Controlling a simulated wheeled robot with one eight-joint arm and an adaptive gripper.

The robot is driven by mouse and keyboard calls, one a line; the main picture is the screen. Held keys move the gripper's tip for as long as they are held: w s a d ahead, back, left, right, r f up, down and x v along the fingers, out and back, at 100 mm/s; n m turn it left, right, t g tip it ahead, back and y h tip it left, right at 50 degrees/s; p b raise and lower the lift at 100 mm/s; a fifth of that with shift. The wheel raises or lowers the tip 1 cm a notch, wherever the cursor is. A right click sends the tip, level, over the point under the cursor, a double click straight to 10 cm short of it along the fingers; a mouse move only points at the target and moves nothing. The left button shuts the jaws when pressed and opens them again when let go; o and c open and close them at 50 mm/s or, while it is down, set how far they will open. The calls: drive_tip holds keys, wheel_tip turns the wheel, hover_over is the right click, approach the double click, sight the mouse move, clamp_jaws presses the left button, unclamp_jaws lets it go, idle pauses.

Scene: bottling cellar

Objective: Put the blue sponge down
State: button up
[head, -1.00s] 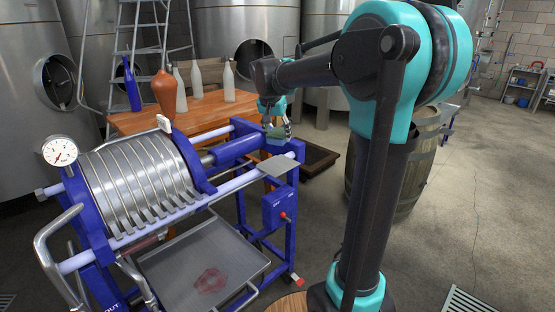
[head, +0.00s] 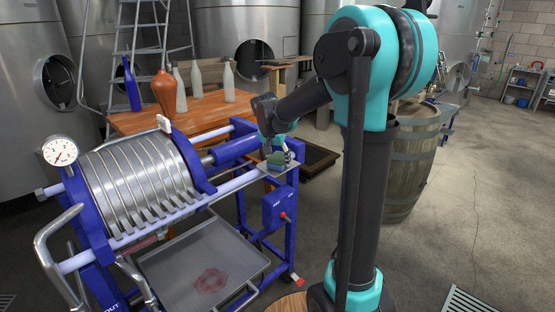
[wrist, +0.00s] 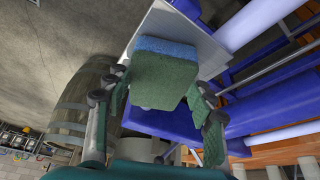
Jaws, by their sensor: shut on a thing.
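The blue sponge (head: 277,160) has a blue layer and a dark green layer. In the head view it sits at the end of my gripper (head: 279,151), over the small grey plate (head: 289,170) on the right end of the blue press. In the wrist view the sponge (wrist: 163,72) is between the two fingers of my gripper (wrist: 162,88), which is shut on it. The grey plate (wrist: 190,42) shows behind it. I cannot tell whether the sponge touches the plate.
The press's ribbed steel plates (head: 135,185) and drip tray (head: 195,270) are to the left. A wooden table (head: 200,113) with several bottles stands behind. A barrel (head: 408,170) stands right of the press. Open floor lies at the right.

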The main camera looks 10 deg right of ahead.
drive_tip(key=o, duration=1.5)
drive_tip(key=shift+f, duration=0.1)
drive_tip(key=shift+c, duration=0.2)
drive_tip(key=v, duration=1.2)
drive_tip(key=s+d+f+n+y, duration=0.1)
drive_tip(key=s+d+f+n, duration=0.2)
drive_tip(key=s+f, duration=0.9)
drive_tip(key=s+d+f+n+y, duration=0.1)
drive_tip(key=s+d+f+n, duration=0.2)
drive_tip(key=s+f, duration=0.9)
drive_tip(key=shift+s+d, duration=0.55)
drive_tip(key=shift+d, duration=0.05)
